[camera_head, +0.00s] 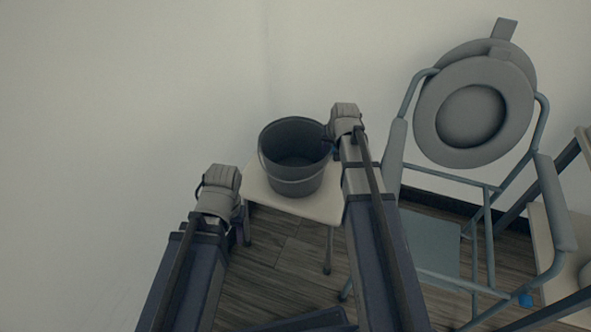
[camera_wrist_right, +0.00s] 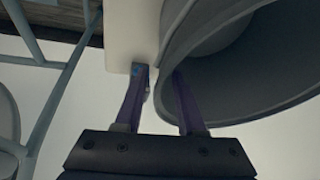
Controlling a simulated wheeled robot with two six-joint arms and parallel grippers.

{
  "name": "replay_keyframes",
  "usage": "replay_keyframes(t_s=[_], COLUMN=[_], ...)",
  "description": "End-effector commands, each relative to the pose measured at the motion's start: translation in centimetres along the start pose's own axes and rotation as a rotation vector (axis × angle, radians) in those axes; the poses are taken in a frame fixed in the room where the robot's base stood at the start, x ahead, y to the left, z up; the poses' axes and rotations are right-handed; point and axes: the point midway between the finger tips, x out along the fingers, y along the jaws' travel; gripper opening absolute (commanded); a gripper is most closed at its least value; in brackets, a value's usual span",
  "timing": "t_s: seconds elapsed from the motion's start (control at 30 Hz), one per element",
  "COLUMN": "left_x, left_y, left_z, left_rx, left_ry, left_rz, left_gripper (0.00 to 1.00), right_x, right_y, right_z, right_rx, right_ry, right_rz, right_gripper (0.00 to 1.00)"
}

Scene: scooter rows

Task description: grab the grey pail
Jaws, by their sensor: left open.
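The grey pail (camera_head: 292,178) stands upright on a small pale stool (camera_head: 318,203), its open top facing up and its handle hanging at the front. My right gripper (camera_head: 333,132) is at the right side of the pail's rim. In the right wrist view the right gripper (camera_wrist_right: 160,84) has its fingers apart. The pail (camera_wrist_right: 250,110) fills the upper right there, with its rim beside or between the fingertips; I cannot tell if they touch it. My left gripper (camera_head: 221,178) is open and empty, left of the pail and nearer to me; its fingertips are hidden.
A commode chair (camera_head: 486,200) with blue-grey tubing and a round grey seat (camera_head: 440,125) stands close on the right. A table or shelf edge (camera_head: 548,240) is at the far right. A plain wall (camera_head: 130,90) is behind and left. The wood floor (camera_head: 280,255) shows in front of the stool.

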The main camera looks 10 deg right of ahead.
Motion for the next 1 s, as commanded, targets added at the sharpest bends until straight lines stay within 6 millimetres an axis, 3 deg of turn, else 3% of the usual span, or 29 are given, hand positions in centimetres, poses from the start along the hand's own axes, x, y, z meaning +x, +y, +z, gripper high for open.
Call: replay_keyframes(t_s=[0.03,0.1,0.4,0.77,1.0], left_x=[1.31,1.86,1.87,1.88,1.88], left_y=[0.11,0.14,0.11,0.11,0.11], left_z=[-0.08,-0.11,-0.12,-0.12,-0.12], left_rx=[0.000,0.001,0.001,0.001,0.001], left_ry=[0.000,0.000,0.000,0.000,0.000], left_rz=[-0.001,-0.003,-0.004,-0.004,-0.004], left_gripper=[0.50,0.50,0.50,0.50,0.50], right_x=[1.38,2.01,2.06,2.06,2.07], right_y=[0.05,0.03,-0.01,-0.01,-0.01], right_z=[0.12,0.09,-0.02,-0.01,-0.01], right_rx=[0.000,0.000,0.000,0.000,0.000], right_ry=[0.000,0.000,0.000,0.000,0.000], right_rz=[0.000,0.000,0.000,0.000,0.000], right_gripper=[0.39,0.39,0.39,0.00,0.00])
